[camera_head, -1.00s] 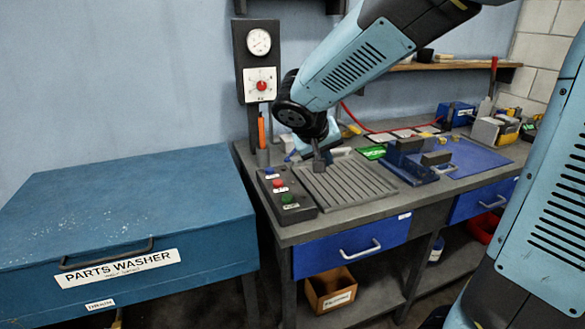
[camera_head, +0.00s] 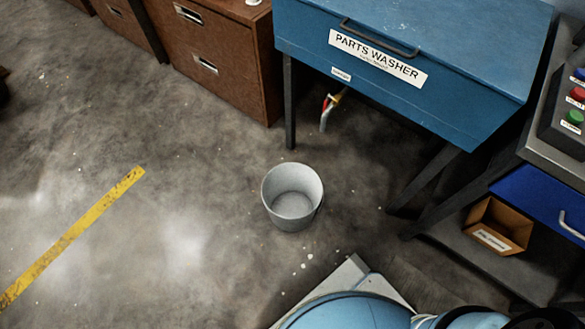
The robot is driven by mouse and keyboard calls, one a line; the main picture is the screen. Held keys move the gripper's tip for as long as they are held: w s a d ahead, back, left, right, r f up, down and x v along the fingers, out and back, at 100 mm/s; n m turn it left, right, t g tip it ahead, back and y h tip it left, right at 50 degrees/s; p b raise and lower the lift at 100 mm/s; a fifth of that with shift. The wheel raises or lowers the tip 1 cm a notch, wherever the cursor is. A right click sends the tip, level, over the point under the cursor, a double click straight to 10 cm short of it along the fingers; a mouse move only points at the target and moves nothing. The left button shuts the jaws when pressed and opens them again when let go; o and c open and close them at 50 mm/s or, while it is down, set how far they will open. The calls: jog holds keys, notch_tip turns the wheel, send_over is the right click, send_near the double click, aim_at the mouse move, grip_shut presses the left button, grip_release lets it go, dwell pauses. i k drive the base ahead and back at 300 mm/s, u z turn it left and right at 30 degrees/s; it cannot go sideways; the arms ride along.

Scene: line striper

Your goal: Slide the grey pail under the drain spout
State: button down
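The grey pail (camera_head: 292,215) stands upright and looks empty on the concrete floor, in front of the blue parts washer (camera_head: 400,75). The drain spout (camera_head: 326,117), with a red and yellow part at its top, hangs under the washer near its left leg. The pail is apart from the spout, nearer to me and a little to the left of it. My gripper is not in view now; only blue and black parts of my own body show along the bottom edge.
Washer legs (camera_head: 289,105) stand left and right of the spout. Brown drawer cabinets (camera_head: 215,60) are at the upper left. A workbench with a cardboard box (camera_head: 497,226) on its lower shelf is at right. Floor with a yellow line (camera_head: 75,235) is clear at left.

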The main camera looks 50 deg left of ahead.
aim_at(291, 193)
jog(key=z, duration=1)
jog(key=i, duration=0.1)
jog(key=u, duration=3.15)
jog(key=k, duration=0.8)
jog(key=u, duration=0.2)
jog(key=i, duration=0.8)
jog(key=z, duration=0.1)
